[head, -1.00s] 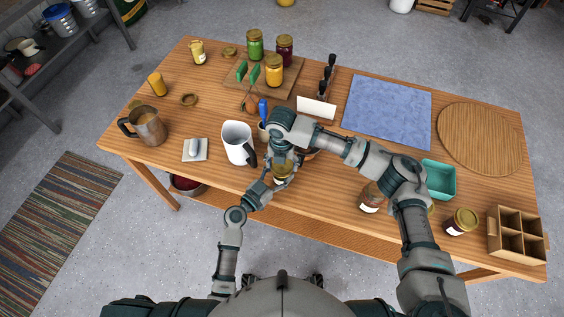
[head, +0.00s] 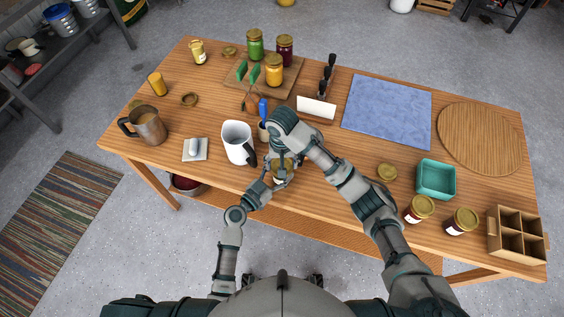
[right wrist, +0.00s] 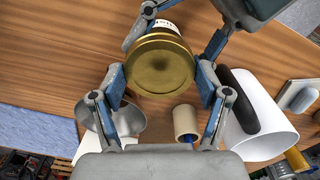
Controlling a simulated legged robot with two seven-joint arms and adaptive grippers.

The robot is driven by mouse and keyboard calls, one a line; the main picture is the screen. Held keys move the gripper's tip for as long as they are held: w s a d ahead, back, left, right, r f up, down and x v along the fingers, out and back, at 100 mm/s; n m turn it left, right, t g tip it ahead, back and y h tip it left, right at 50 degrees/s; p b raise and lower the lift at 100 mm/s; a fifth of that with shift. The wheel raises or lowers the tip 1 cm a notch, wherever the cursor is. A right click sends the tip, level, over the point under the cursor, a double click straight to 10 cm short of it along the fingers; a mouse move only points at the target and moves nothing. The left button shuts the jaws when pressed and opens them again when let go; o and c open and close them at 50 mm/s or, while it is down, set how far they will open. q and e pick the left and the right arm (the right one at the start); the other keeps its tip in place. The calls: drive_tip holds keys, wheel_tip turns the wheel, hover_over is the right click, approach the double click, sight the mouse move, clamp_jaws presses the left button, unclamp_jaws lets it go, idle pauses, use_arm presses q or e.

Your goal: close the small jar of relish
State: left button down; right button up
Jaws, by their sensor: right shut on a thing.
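The small relish jar (head: 279,180) is near the front edge of the table, mostly hidden by my grippers in the head view. In the right wrist view its white label (right wrist: 167,26) shows behind a gold lid (right wrist: 158,65). My left gripper (head: 277,184) holds the jar from the front left, with its fingers on either side of it. My right gripper (right wrist: 160,85) comes from above and is shut on the gold lid's rim. The lid is over the jar's mouth; I cannot tell whether it is fully seated.
A white pitcher (head: 237,143) stands close left of my grippers, and a cup with a blue-handled tool (head: 263,108) is behind. To the right are a loose gold lid (head: 387,172), a teal bin (head: 435,180), two jars (head: 419,209) and a divided wooden box (head: 516,232).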

use_arm(q)
drive_tip(key=shift+s+d+f, duration=0.15)
drive_tip(key=shift+d, duration=0.05)
use_arm(e)
drive_tip(key=m, duration=0.5)
drive_tip(key=shift+w+a, duration=0.1)
drive_tip(key=m, duration=0.8)
drive_tip(key=o, duration=0.8)
use_arm(q)
drive_tip(key=shift+a, duration=0.1)
use_arm(e)
drive_tip(key=shift+r, duration=0.1)
drive_tip(key=r, duration=1.1)
drive_tip(key=shift+d+r, duration=0.2)
drive_tip(key=shift+r, duration=0.2)
